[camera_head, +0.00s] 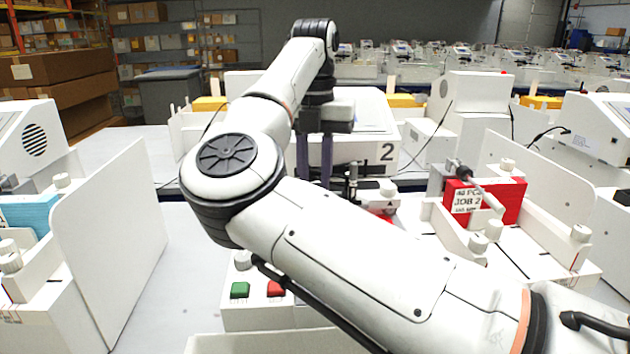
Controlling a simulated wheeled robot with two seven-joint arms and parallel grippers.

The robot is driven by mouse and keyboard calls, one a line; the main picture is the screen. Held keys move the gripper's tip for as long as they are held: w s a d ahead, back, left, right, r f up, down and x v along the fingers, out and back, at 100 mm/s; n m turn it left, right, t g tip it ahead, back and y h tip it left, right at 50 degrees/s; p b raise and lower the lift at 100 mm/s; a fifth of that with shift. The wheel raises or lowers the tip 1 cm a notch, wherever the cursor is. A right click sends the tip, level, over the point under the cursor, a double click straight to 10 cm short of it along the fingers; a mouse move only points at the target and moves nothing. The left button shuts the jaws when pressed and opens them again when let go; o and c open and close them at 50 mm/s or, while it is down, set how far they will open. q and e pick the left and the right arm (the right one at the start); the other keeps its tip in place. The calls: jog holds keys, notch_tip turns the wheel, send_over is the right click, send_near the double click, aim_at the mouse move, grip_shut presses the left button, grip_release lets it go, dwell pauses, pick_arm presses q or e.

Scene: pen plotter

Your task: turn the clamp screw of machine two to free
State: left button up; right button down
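Machine two is the white plotter with a black "2" on its front (388,152), behind my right arm. My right arm comes in from the lower right and crosses in front of it. My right gripper (314,172) points down in front of the machine's white body; its two dark fingers are apart with nothing visible between them. A small black and metal upright part (352,182), perhaps the pen holder, and a white knob (388,187) stand to its right. I cannot tell which part is the clamp screw; my arm hides much of the machine. My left gripper is not in view.
A panel with a green button (239,290) and a red button (275,289) is in front, partly behind my arm. A red box marked "JOB 2" (466,199) sits to the right. A white upright panel (110,245) stands left. Grey table between is clear.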

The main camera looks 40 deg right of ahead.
jog(key=n, duration=0.3)
jog(key=shift+n+b, duration=0.3)
jog(key=shift+n, duration=0.1)
jog(key=n, duration=0.2)
jog(key=shift+n, duration=0.3)
jog(key=n+b, duration=0.1)
jog(key=n, duration=0.2)
jog(key=shift+n, duration=0.9)
jog(key=c, duration=1.5)
grip_release()
jog(key=shift+c, duration=0.2)
jog(key=shift+r, duration=0.1)
